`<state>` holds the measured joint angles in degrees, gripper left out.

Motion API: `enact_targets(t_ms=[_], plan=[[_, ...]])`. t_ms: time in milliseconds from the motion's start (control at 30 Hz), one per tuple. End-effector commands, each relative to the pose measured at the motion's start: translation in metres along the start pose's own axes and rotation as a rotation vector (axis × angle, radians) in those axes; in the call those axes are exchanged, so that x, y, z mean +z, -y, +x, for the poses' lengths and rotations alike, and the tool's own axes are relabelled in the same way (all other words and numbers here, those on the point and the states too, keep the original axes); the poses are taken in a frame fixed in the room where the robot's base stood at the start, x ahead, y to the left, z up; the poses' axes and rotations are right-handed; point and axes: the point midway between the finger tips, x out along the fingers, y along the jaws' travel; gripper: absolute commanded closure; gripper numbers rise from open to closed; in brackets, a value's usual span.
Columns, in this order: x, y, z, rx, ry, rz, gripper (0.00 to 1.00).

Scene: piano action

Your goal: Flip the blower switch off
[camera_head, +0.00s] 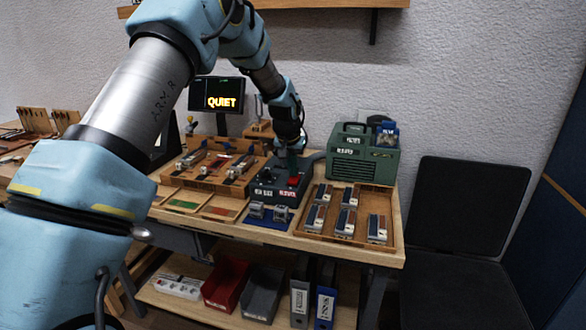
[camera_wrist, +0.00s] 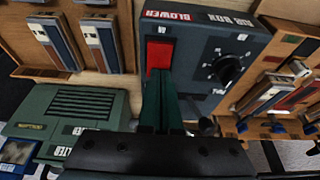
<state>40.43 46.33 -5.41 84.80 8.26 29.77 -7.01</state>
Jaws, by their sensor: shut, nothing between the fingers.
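The red blower switch (camera_wrist: 159,55) sits on the dark switch box (camera_wrist: 207,50), beside the printed word BLOWER, which appears upside down in the wrist view. In the head view the switch (camera_head: 293,181) shows as a small red patch on the box. My gripper (camera_wrist: 161,78) is shut and empty, pointing down with its fingertips right at the switch's near edge. I cannot tell whether they touch it, nor which way the switch is tipped. In the head view my gripper (camera_head: 291,168) is over the box. A green machine (camera_head: 362,155) stands right of the box.
A round black knob (camera_wrist: 228,69) is on the same box. Wooden trays with small parts lie left (camera_head: 170,182) and right (camera_head: 312,222) of the box. A screen (camera_head: 217,94) behind reads QUIET. A black chair (camera_head: 462,210) stands right of the bench.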

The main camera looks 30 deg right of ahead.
Motion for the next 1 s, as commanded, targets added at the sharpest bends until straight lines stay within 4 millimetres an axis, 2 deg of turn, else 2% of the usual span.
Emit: enact_targets(t_ms=[67,367,700,1000], plan=[[0.001,0.0,0.007,0.0,0.0,0.0,1.0],[0.002,0.0,0.005,0.0,0.002,0.0,1.0],[0.015,0.0,0.001,0.0,0.006,0.0,1.0],[0.017,0.0,-0.001,0.0,0.004,0.0,1.0]])
